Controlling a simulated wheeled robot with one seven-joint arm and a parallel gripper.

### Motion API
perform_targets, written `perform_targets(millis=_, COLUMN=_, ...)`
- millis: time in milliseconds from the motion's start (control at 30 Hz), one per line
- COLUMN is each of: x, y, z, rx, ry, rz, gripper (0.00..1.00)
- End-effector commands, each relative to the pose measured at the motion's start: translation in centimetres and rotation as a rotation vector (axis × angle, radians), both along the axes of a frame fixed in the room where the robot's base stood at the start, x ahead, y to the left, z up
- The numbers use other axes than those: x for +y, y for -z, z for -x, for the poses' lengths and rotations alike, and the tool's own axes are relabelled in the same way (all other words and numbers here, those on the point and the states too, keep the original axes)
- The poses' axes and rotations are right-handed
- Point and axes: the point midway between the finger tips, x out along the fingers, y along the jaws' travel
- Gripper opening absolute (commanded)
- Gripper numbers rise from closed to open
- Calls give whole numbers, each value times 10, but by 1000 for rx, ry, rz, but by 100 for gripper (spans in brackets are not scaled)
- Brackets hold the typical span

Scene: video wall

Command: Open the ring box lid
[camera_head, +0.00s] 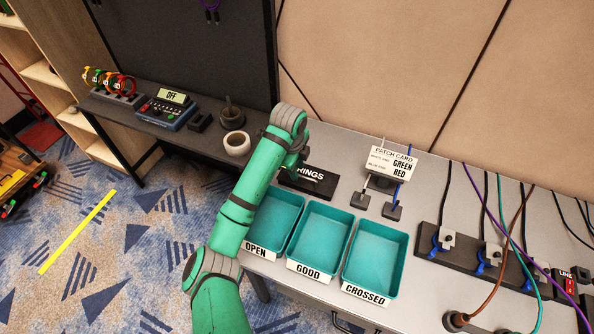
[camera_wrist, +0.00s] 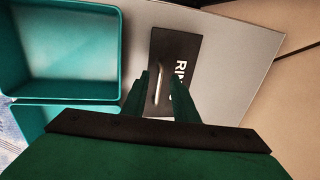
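The ring box (camera_head: 322,186) is a dark, flat box marked "RINGS" on the bench, behind the teal trays; its lid looks shut. In the wrist view, the lid (camera_wrist: 185,50) carries a thin light handle (camera_wrist: 160,82) near its edge. My gripper (camera_wrist: 158,84) is open, with one green finger on each side of the handle as seen in this view. I cannot tell whether the fingers touch it or how far above the lid they are. In the head view, my arm and gripper (camera_head: 304,168) cover the left part of the box.
Teal trays marked OPEN (camera_head: 272,222), GOOD (camera_head: 320,239) and CROSSED (camera_head: 376,257) stand in front of the box. A patch card (camera_head: 393,162) stands to its right, with small plugs on cables before it. A white cup (camera_head: 237,144) is at the left.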

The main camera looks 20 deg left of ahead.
Motion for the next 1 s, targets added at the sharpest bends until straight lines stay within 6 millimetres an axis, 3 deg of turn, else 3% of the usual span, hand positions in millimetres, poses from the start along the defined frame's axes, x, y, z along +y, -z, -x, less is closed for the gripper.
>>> perform_targets(millis=200, x=0, y=16, z=-3, rx=0, ry=-1, rz=1, gripper=26)
perform_targets(millis=500, x=0, y=17, z=-3, rx=-1, ry=0, rz=1, gripper=26)
perform_targets(millis=600, x=0, y=17, z=-3, rx=-1, ry=-1, rz=1, gripper=2)
perform_targets(millis=633, x=0, y=17, z=-3, rx=-1, ry=-1, rz=1, gripper=0)
perform_targets(millis=1000, x=0, y=17, z=-3, rx=0, ry=0, rz=1, gripper=0)
